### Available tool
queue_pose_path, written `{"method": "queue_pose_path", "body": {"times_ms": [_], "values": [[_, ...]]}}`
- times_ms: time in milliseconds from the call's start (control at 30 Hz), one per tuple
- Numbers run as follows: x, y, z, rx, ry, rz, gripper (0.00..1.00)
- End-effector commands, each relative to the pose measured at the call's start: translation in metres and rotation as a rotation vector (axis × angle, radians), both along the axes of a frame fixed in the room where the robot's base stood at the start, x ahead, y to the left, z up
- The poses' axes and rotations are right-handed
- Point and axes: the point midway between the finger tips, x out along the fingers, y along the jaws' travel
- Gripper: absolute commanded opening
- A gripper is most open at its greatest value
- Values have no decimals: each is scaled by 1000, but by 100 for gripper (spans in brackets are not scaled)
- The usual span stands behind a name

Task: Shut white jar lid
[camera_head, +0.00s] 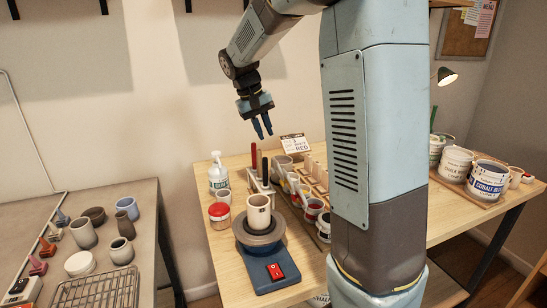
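My gripper (264,135) hangs in the air, pointing down, above the back of the wooden table. Its two dark fingers are a little apart with nothing between them. It is well away from every jar. A white tub with a label (456,164) stands on a board at the right; its top looks pale, and I cannot tell whether a lid is on it. A low white round pot (80,264) sits on the left grey table. Small paint jars (313,209) stand in the middle, partly hidden by my arm. I cannot tell which is the white jar, and no open lid is clear.
A pottery wheel (259,239) with a cream cup (258,211) stands at the table's front. A red-topped jar (219,214), a white pump bottle (218,174) and upright tools (260,168) are near it. A cobalt blue tub (487,180) stands right. A sign (293,143) stands behind.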

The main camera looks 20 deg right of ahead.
Motion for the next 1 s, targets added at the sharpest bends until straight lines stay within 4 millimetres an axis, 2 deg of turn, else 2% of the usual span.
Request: {"method": "queue_pose_path", "body": {"times_ms": [300,500,700,1000], "values": [[-1,-18,-54,-1,3,-1,20],[0,-26,-81,-1,2,0,20],[-1,-31,-94,0,0,0,20],[-1,-31,-96,0,0,0,20]]}}
